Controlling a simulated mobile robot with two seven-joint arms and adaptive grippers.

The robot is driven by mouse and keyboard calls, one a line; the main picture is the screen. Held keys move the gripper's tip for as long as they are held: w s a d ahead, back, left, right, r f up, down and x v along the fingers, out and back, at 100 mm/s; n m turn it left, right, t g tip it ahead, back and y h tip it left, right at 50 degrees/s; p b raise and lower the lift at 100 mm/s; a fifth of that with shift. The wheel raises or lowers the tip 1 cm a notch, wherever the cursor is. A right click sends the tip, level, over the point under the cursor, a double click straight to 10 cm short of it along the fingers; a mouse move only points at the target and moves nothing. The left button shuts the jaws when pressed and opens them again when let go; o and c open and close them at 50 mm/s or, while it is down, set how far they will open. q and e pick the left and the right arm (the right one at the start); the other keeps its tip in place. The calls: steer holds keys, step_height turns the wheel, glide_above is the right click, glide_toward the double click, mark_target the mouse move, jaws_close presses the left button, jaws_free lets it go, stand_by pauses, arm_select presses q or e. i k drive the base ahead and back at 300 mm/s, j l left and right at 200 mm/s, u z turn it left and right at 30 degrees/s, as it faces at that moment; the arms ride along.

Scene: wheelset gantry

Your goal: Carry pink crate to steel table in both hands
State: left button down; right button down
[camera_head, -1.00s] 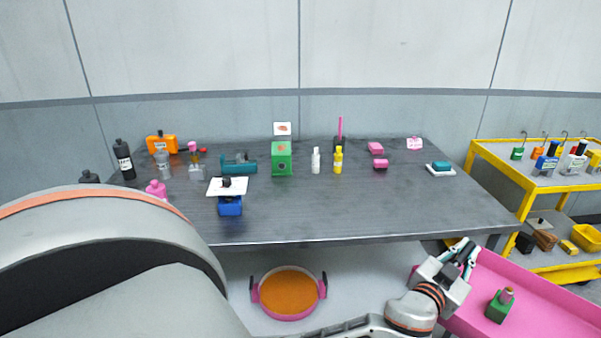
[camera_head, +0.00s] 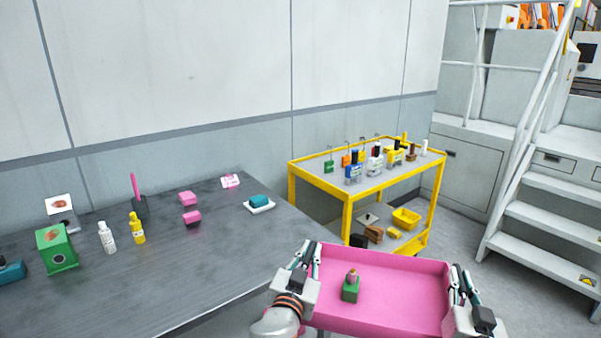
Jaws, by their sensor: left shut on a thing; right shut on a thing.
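The pink crate (camera_head: 405,318) is at the lower right, held off to the right of the steel table (camera_head: 235,235). A green block-shaped item with a pinkish top (camera_head: 351,287) stands inside it. My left gripper (camera_head: 312,262) is shut on the crate's left wall. My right gripper (camera_head: 460,285) is shut on the crate's right wall. The crate looks about level. Its near side is cut off by the bottom of the picture.
On the table are a green box (camera_head: 57,252), a white bottle (camera_head: 106,238), a yellow bottle (camera_head: 137,229), pink blocks (camera_head: 191,217) and a teal sponge on a white dish (camera_head: 260,202). A yellow cart (camera_head: 347,215) stands behind the crate; stairs (camera_head: 545,225) rise at right.

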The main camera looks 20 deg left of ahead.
mark_target(202, 269)
steer(key=i, duration=0.75)
steer(key=i+u, duration=0.2)
steer(key=u, duration=1.55)
